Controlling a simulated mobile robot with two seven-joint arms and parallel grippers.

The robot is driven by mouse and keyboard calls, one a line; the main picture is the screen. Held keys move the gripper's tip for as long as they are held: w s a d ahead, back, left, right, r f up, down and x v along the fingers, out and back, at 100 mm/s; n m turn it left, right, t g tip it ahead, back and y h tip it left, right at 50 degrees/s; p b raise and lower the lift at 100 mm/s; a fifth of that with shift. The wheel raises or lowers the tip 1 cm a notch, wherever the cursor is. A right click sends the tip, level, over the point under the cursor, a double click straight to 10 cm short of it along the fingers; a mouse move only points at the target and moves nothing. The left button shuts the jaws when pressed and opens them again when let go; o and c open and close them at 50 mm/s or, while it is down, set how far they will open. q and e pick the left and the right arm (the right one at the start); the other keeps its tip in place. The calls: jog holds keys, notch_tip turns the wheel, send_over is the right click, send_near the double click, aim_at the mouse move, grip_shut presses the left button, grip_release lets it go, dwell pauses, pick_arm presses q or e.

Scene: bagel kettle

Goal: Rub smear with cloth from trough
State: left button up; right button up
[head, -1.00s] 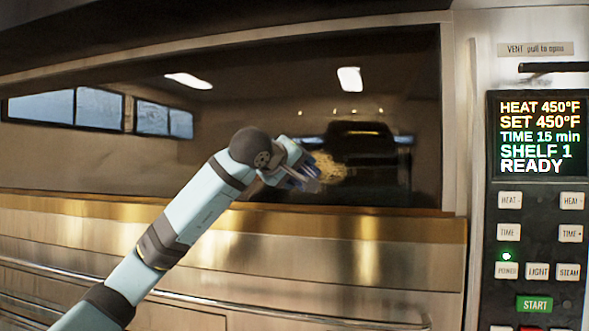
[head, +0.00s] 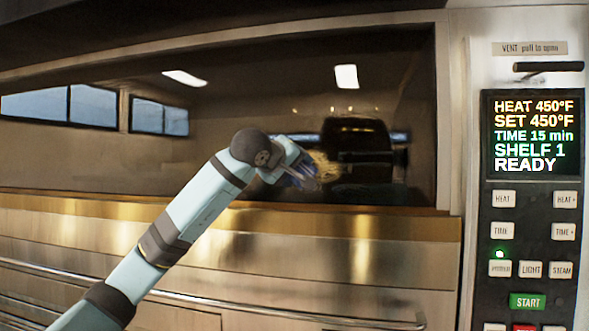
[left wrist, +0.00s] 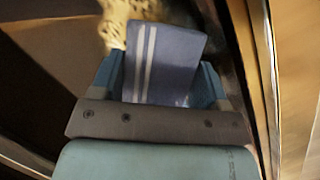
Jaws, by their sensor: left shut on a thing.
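A pale yellow, blotchy smear (head: 324,166) is on the dark oven window (head: 235,150), right of my left gripper. In the left wrist view the smear (left wrist: 118,22) shows at the top, just beyond the cloth. My left gripper (head: 300,175) is shut on a folded blue cloth (left wrist: 168,62) with white stripes, which sticks out past the fingers. In the head view the cloth overlaps the smear's lower left edge. Whether it touches the glass I cannot tell. My right gripper and the trough are out of view.
A control panel (head: 529,215) with a lit display and several buttons stands at the right, with a dark vent handle (head: 547,67) above it. A brassy ledge (head: 400,225) runs below the window, and a long rail (head: 270,307) lies lower down.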

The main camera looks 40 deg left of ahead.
pick_arm(q)
jog(key=shift+w+a+p, duration=0.45)
jog(key=shift+w, duration=0.35)
